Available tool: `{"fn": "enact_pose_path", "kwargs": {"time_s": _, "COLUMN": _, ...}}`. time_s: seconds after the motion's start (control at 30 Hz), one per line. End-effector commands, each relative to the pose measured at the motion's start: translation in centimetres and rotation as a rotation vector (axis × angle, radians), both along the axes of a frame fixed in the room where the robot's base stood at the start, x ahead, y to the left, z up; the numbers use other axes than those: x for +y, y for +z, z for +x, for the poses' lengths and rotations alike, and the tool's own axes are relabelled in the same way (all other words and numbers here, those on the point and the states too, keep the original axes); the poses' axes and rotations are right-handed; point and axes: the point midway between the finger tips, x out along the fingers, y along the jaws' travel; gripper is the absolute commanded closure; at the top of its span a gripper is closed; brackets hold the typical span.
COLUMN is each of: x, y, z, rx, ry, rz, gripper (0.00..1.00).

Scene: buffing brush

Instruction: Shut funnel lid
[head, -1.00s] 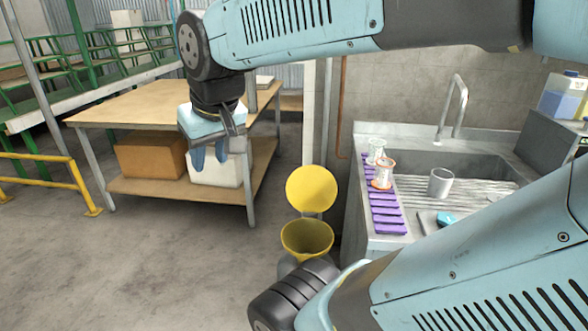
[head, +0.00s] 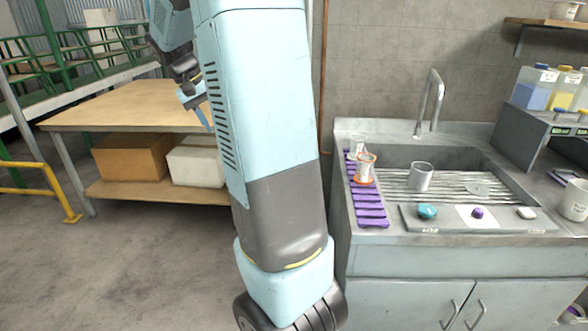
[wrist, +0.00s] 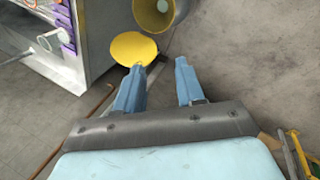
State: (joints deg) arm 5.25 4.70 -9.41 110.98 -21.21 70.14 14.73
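The yellow funnel (wrist: 160,14) shows its open mouth at the top of the wrist view, partly cut off by the frame edge. Its round yellow lid (wrist: 133,48) stands open beside the mouth, below and left of it in that view. My gripper (wrist: 160,68) is open, its two blue fingers apart with nothing between them. The left fingertip overlaps the lid's lower edge in the picture; I cannot tell whether they touch. In the head view my gripper (head: 200,108) is small, in front of the wooden table. Funnel and lid are hidden there, apparently behind my arm.
A sink counter (head: 400,238) with a purple rack (head: 368,205), glassware and a grey cup (head: 420,176) stands right. A wooden table (head: 115,105) with boxes below stands left. A copper pipe (wrist: 92,115) runs near the counter.

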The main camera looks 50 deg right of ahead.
Motion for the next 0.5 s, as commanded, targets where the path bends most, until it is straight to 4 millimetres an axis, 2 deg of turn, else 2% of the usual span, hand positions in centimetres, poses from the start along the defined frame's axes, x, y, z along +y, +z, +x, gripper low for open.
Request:
{"fn": "enact_pose_path", "kwargs": {"time_s": 0.2, "x": -4.8, "y": -3.2, "z": 3.8, "rx": 0.124, "ry": -0.084, "rz": -0.091, "gripper": 0.62}}
{"fn": "enact_pose_path", "kwargs": {"time_s": 0.5, "x": -11.2, "y": -8.3, "z": 7.8, "rx": 0.288, "ry": -0.192, "rz": -0.237, "gripper": 0.62}}
